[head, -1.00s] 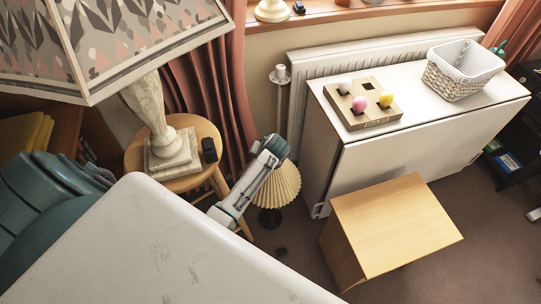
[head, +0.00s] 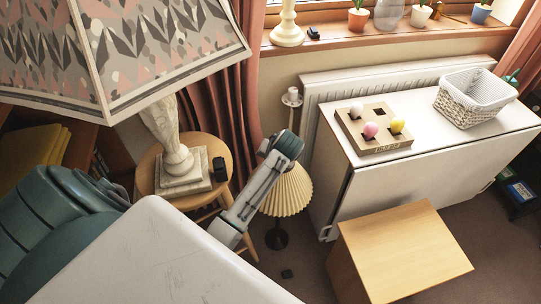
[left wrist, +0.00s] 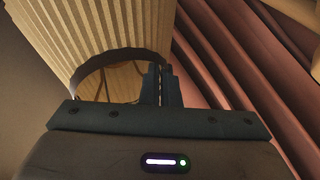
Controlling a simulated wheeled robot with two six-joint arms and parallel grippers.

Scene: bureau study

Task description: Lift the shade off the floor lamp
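The floor lamp's cream pleated shade (head: 288,190) is above its dark base and thin stem (head: 277,237), with a stretch of stem showing below it. My left gripper (head: 272,158) reaches in from the left at the shade's top. In the left wrist view the shade (left wrist: 90,40) fills the upper left, with its round opening facing me. The two fingers (left wrist: 162,84) are nearly together at the shade's rim, with a thin gap between them, and appear closed on its wall. The exact contact is partly hidden. My right gripper is in neither view.
A round wooden stool (head: 150,172) with a large patterned table lamp (head: 150,50) stands close left of my arm. A red curtain (head: 225,110) and radiator (head: 345,88) are behind. A white table (head: 450,150) and wooden box (head: 405,250) stand to the right.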

